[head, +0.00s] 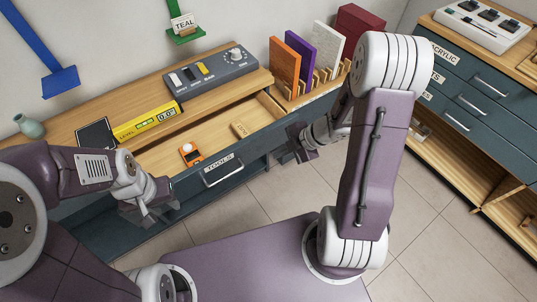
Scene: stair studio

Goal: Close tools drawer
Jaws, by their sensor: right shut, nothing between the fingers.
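The tools drawer is pulled out of the wooden bench, with its inside showing. Its dark blue-grey front (254,162) carries a label that looks like TOOLS and a pale bar handle (223,177). In it lie an orange device (190,154) with a white dome and a small wooden block (239,129). My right gripper (299,154) is shut and empty, near the right end of the drawer front; whether it touches cannot be told. My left gripper (148,211) is near the left end of the front, left of the handle; its fingers are unclear.
On the bench stand a yellow level (146,122), a grey switch panel (210,72) and a rack holding upright boards (284,66). A dark drawer cabinet (478,88) is at the right. The tiled floor (245,212) before the drawer is clear.

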